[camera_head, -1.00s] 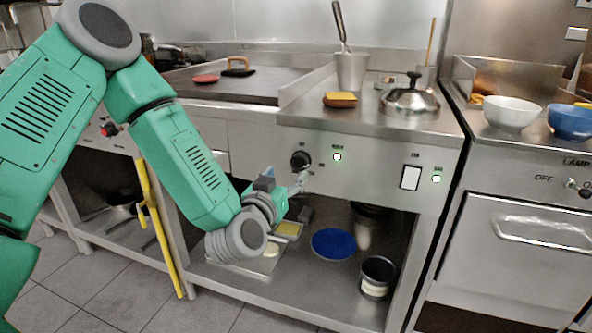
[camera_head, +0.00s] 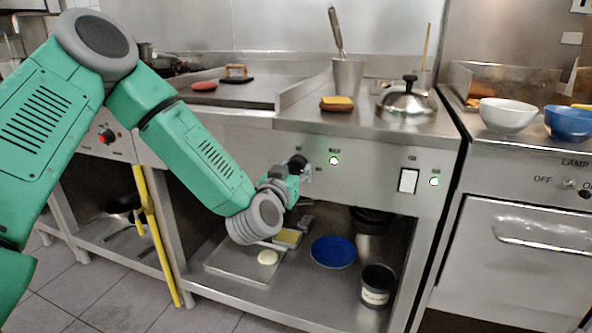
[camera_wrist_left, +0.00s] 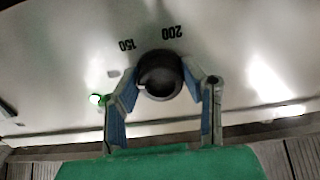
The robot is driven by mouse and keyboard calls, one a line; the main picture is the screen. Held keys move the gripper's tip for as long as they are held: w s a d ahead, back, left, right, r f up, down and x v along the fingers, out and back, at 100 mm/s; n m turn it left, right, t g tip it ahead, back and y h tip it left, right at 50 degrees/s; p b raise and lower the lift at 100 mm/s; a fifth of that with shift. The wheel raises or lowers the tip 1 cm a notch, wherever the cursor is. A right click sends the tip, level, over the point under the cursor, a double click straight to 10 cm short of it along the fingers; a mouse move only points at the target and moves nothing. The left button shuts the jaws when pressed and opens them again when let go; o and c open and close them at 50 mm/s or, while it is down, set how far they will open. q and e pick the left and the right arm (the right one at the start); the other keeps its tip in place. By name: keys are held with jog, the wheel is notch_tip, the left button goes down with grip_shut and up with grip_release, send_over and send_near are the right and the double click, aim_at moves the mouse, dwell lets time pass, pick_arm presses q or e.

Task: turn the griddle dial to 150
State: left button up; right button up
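The griddle dial (camera_head: 297,163) is a black round knob on the steel front panel. In the left wrist view the dial (camera_wrist_left: 160,76) sits below the printed marks 150 and 200, which appear upside down. Which mark it points to is not clear. My left gripper (camera_head: 301,170) is at the dial and partly covers it in the head view. In the wrist view the left gripper (camera_wrist_left: 160,72) has its two fingers spread, one on each side of the dial. Whether the pads touch it is not clear. My right gripper is not in view.
A green light (camera_head: 334,161) glows right of the dial, and a white switch (camera_head: 408,181) is further right. The shelf below holds a blue plate (camera_head: 333,252), a can (camera_head: 377,285) and a tray (camera_head: 228,270).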

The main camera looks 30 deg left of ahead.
pick_arm(q)
jog(key=shift+r+m+p, duration=0.15)
jog(key=shift+m+p, duration=0.25)
jog(key=shift+p, duration=0.15)
jog(key=m+p, duration=0.3)
jog(key=p, duration=0.1)
jog(key=shift+r+m, duration=0.1)
jog(key=shift+m, duration=0.3)
jog(key=m+p, duration=0.2)
jog(key=m, duration=0.1)
jog(key=shift+p, duration=0.3)
jog(key=shift+f+m+p, duration=0.2)
jog(key=shift+m+p, duration=0.4)
jog(key=shift+m, duration=0.5)
jog(key=o, duration=1.1)
jog(key=shift+d, duration=0.1)
jog(key=shift+o, duration=0.2)
